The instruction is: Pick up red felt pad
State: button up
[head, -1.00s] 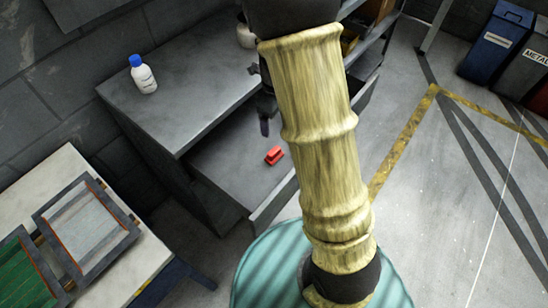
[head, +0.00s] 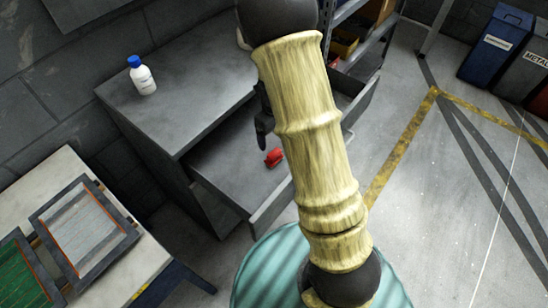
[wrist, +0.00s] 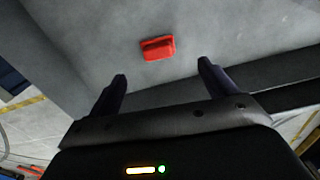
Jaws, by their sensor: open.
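The red felt pad (head: 274,157) lies in the open drawer (head: 222,172) of the grey cabinet. It has a raised ridge along it. In the wrist view the pad (wrist: 157,48) lies on the drawer's grey floor, ahead of my gripper (wrist: 162,80) and roughly centred between its fingertips. The two dark fingers are apart with nothing between them. In the head view only part of my gripper (head: 263,122) shows, just above and left of the pad. My arm hides the rest of it and the drawer's right part.
A white bottle with a blue cap (head: 142,76) stands on the cabinet top (head: 190,100). A light table (head: 65,180) with framed panels is at the left. Blue and grey bins (head: 490,45) stand at the far right. The drawer's front wall (head: 272,208) rises near the pad.

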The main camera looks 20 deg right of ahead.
aim_at(274, 152)
notch_tip(274, 152, down, 6)
jog(key=shift+r, duration=0.25)
jog(key=shift+s+a+f, duration=0.1)
jog(key=shift+s+f, duration=0.05)
jog(key=shift+f, duration=1.15)
jog(key=shift+s+f, duration=0.1)
jog(key=shift+f, duration=1.2)
jog(key=c, duration=1.1)
jog(key=shift+r, duration=0.15)
